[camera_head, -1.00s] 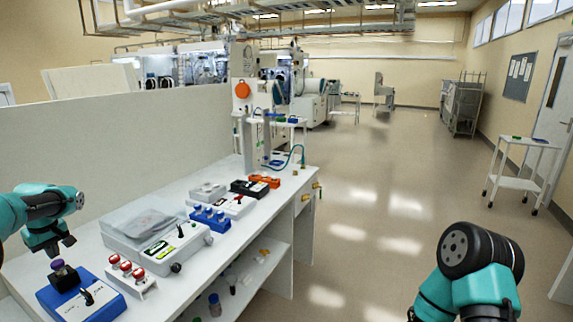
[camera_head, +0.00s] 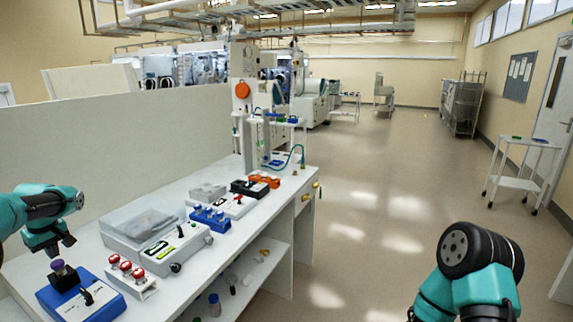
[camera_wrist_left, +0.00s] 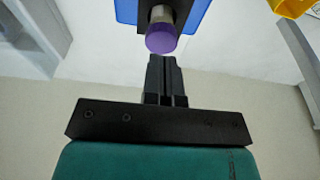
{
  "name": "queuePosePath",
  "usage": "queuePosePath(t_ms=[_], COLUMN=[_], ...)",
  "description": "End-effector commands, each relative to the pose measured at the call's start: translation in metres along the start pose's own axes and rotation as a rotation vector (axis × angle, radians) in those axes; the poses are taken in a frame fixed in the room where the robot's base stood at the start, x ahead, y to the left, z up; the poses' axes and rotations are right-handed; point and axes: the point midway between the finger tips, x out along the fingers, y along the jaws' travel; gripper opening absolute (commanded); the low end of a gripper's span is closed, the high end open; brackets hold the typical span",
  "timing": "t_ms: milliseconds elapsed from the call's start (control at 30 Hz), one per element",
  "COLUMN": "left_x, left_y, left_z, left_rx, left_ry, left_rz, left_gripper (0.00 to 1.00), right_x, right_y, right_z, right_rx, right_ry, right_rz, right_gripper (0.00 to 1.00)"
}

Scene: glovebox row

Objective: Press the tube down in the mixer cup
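The blue mixer (camera_head: 62,301) sits at the near left of the bench, with a black cup (camera_head: 66,281) on top and a dark switch beside it. A tube with a purple cap (camera_head: 58,266) stands in the cup. My left gripper (camera_head: 62,249) is just above the cap in the head view, with a small gap between them. In the left wrist view the black fingers (camera_wrist_left: 166,62) are together and empty, pointing toward the purple cap (camera_wrist_left: 161,40). Whether they touch it is hard to tell there. My right arm shows at lower right, but its gripper is out of view.
A blue rack (camera_head: 209,218) and an orange rack (camera_head: 264,180) stand farther along the bench. A pale partition (camera_head: 110,140) runs behind.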

Motion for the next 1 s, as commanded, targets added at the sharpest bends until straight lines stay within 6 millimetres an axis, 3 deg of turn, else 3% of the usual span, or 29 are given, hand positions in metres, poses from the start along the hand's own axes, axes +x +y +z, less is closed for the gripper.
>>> queuePosePath(t_ms=[1000], left_x=[0.0099], left_y=[-0.0001], left_z=[0.0019], left_rx=[0.0], left_ry=[0.0], left_rz=[-0.001], left_gripper=[0.0], right_x=[0.0], right_y=[0.0], right_z=[0.0], right_rx=[0.0], right_ry=[0.0], right_rz=[0.0], right_gripper=[0.43])
